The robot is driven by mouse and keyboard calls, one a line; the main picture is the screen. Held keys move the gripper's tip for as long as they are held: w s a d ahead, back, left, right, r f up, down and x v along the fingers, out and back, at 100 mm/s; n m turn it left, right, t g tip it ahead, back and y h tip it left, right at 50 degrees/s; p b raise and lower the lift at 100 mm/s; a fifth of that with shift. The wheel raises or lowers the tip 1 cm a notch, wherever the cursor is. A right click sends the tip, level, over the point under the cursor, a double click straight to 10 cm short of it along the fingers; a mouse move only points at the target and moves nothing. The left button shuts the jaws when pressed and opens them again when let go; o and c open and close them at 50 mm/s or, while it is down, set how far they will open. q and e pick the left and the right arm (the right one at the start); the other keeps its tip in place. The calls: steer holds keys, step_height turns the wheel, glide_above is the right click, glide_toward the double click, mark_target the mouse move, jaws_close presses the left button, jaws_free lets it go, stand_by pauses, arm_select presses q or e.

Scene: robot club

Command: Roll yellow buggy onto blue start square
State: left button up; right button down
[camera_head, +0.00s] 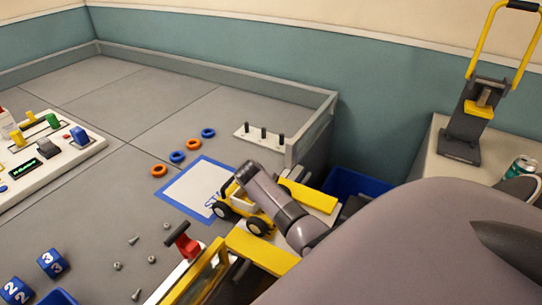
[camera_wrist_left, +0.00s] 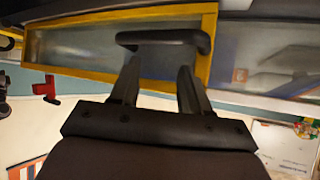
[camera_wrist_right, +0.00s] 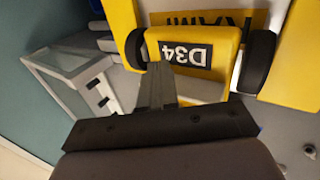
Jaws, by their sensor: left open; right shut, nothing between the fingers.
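The yellow buggy (camera_head: 242,202) has black wheels and stands at the right edge of the blue-bordered start square (camera_head: 190,190) in the head view. Its left wheels are near the border; I cannot tell whether they overlap it. My right gripper (camera_wrist_right: 158,80) is shut and empty, with its fingers close to the buggy's end with the "D34" plate (camera_wrist_right: 186,54); contact is unclear. My right arm covers part of the buggy in the head view. My left gripper (camera_wrist_left: 160,75) is open, with its fingers close to a dark handle bar (camera_wrist_left: 165,40) on a yellow-framed clear panel (camera_wrist_left: 85,52).
Yellow boards (camera_head: 308,195) flank the buggy. Orange and blue rings (camera_head: 177,157), a peg board (camera_head: 262,134), loose screws (camera_head: 118,266), number cubes (camera_head: 51,262) and a control panel (camera_head: 45,155) lie around.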

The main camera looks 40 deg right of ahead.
steer(key=shift+f, duration=0.1)
steer(key=shift+f+b, duration=1)
steer(key=shift+f, duration=0.4)
steer(key=shift+s+f, duration=0.1)
